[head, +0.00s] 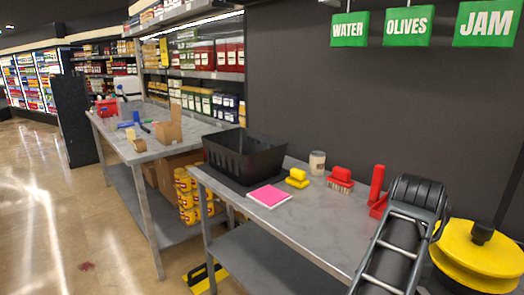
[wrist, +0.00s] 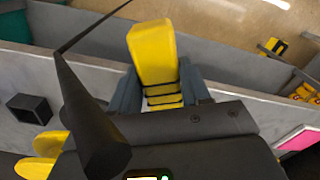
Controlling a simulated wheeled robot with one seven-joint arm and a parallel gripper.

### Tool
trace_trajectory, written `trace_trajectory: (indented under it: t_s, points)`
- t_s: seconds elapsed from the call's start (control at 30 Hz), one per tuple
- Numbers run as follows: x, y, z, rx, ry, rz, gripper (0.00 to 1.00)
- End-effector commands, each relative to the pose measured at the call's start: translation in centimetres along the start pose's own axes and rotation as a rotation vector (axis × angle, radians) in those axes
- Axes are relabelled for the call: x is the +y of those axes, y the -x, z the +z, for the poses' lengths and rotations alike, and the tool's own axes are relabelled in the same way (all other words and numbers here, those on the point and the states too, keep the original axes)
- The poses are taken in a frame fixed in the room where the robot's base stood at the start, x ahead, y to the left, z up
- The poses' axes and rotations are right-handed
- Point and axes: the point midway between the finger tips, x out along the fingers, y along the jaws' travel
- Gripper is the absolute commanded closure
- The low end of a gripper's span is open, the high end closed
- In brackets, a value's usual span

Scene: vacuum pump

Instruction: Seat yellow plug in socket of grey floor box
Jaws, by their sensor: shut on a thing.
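The yellow plug (wrist: 152,50) is between the blue-grey fingers of my gripper (wrist: 156,88) in the wrist view. My gripper is shut on it. The plug's rounded yellow body stands out beyond the fingers, and its ribbed part lies between them. A black cable-like strand crosses the left of this view; I cannot tell where it attaches.
The grey table (head: 325,222) holds a black crate (head: 245,155), a pink pad (head: 269,196), brushes and a jar (head: 317,163). A yellow-black item (head: 205,277) lies on the floor. Open floor is at left.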

Motion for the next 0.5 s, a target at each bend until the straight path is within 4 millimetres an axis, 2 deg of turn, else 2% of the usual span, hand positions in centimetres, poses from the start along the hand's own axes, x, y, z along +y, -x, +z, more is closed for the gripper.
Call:
trace_trajectory:
  t_s: [0.2, 0.5]
  points:
    - [-2.7, -2.1, 0.1, -0.001, 0.355, 0.003, 0.92]
    - [-5.3, -4.0, 0.2, -0.001, 0.699, 0.002, 0.92]
